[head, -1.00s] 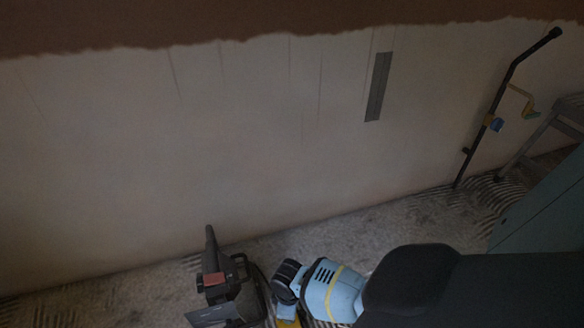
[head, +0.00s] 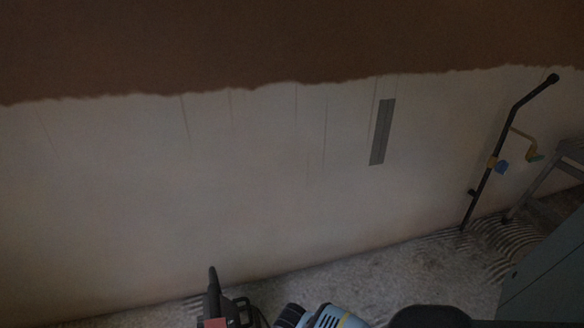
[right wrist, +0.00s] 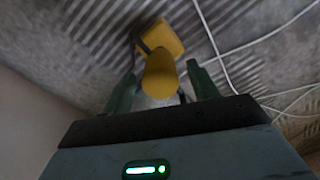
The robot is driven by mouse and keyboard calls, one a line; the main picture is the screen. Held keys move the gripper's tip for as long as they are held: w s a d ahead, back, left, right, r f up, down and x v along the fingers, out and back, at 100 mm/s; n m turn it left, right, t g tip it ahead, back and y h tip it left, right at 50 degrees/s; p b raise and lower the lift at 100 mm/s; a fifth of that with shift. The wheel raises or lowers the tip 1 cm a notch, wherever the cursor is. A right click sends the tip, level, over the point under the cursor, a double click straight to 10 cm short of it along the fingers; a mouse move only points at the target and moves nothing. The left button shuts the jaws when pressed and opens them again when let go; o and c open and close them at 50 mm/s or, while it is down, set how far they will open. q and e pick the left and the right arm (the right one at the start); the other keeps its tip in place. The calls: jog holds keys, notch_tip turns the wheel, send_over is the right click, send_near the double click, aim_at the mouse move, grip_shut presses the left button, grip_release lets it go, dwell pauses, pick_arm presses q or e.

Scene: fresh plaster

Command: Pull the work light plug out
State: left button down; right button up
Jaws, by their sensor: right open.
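In the right wrist view, a yellow rounded piece (right wrist: 160,78), which looks like the plug, stands between the two green fingers of my right gripper (right wrist: 161,72). The fingers are open, one on each side of it, with a visible gap at least on the right. A yellow block (right wrist: 170,38) with dark parts lies just beyond it, above the floor. I cannot tell how the two yellow parts join. Neither gripper shows in the head view. The work light itself cannot be made out with certainty.
White cables (right wrist: 215,50) run across the floor beside the gripper. A black pole (head: 495,160) leans on the half-plastered wall.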

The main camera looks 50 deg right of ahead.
notch_tip(320, 180, up, 8)
jog(key=p, duration=0.4)
jog(key=shift+f, duration=0.3)
jog(key=shift+s, duration=0.1)
